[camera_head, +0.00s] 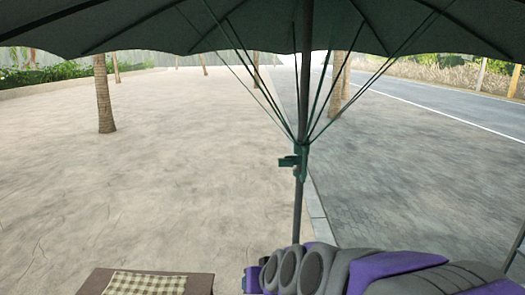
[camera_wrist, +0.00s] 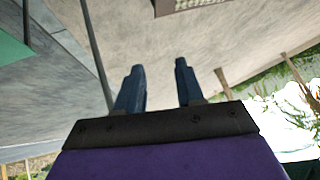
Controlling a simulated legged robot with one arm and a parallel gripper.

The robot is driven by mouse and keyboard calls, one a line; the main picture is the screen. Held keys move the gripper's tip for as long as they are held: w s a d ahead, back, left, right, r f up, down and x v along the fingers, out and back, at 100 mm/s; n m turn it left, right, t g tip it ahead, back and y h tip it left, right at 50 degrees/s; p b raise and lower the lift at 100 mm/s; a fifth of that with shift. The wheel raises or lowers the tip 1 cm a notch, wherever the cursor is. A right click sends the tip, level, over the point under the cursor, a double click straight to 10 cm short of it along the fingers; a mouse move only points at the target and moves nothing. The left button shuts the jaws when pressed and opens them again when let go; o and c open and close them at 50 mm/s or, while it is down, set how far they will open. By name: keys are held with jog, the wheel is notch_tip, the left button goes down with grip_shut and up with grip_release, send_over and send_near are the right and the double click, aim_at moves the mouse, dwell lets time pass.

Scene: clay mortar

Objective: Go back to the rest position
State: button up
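My gripper (camera_wrist: 158,64) shows in the wrist view with its two dark blue fingers apart. Nothing is between the fingers, and pale paving lies beyond them. In the head view my purple and grey arm lies low across the bottom right. The gripper's fingers cannot be made out in that view. No clay mortar can be made out in either view.
A dark green umbrella (camera_head: 150,28) spreads overhead, its pole (camera_head: 298,215) standing just beyond my arm. A brown table (camera_head: 200,284) with a checkered cloth (camera_head: 145,284) is at bottom left. Palm trunks (camera_head: 104,95) stand on open paving; a road (camera_head: 440,105) runs at right.

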jog(key=s+d+f+g+h+b, duration=0.1)
jog(key=s+d+f+g+b, duration=0.1)
jog(key=s, duration=0.8)
jog(key=s+d+f+m+g+h+b, duration=0.1)
jog(key=s+d+f+g, duration=0.3)
jog(key=s+d, duration=0.4)
jog(key=s+d+f+g+h+b, duration=0.2)
jog(key=s+d+f, duration=0.3)
jog(key=s, duration=0.7)
jog(key=shift+s+d+f+m+g+b, duration=0.15)
jog(key=shift+s+f+m+g+b, duration=0.15)
jog(key=shift+g+b, duration=0.25)
jog(key=shift+w, duration=0.1)
dwell(0.4)
